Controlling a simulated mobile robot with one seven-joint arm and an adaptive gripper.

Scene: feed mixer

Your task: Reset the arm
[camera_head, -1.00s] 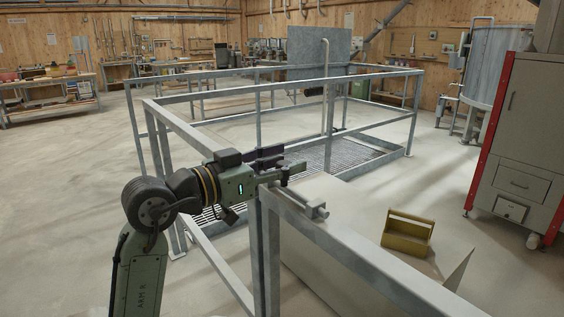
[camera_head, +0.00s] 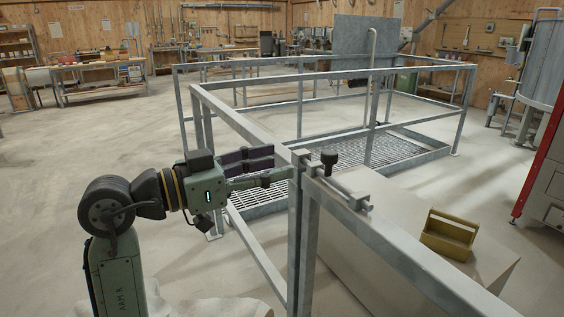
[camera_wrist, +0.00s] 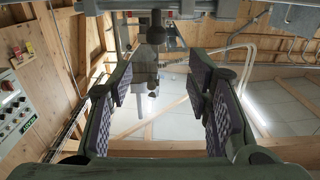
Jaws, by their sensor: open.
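My gripper (camera_head: 272,168) is at the end of my green arm, at left centre in the head view. Its jaws are open, and it points right toward the post of the grey metal railing. The fingertips are close to the post; I cannot tell whether they touch it. In the wrist view the two padded fingers (camera_wrist: 165,95) are spread apart with nothing gripped between them. A sliding bolt (camera_head: 358,200) with a black knob (camera_head: 329,158) sits on top of the railing, right of the fingertips. A dark knob (camera_wrist: 156,35) shows beyond the fingers in the wrist view.
The railing (camera_head: 395,255) encloses a floor grating (camera_head: 375,150). A yellow toolbox (camera_head: 448,236) sits on a beige surface (camera_head: 385,225) behind the railing. A red-edged cabinet (camera_head: 545,185) stands at right. The floor at left is open, with workbenches (camera_head: 100,75) at the back.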

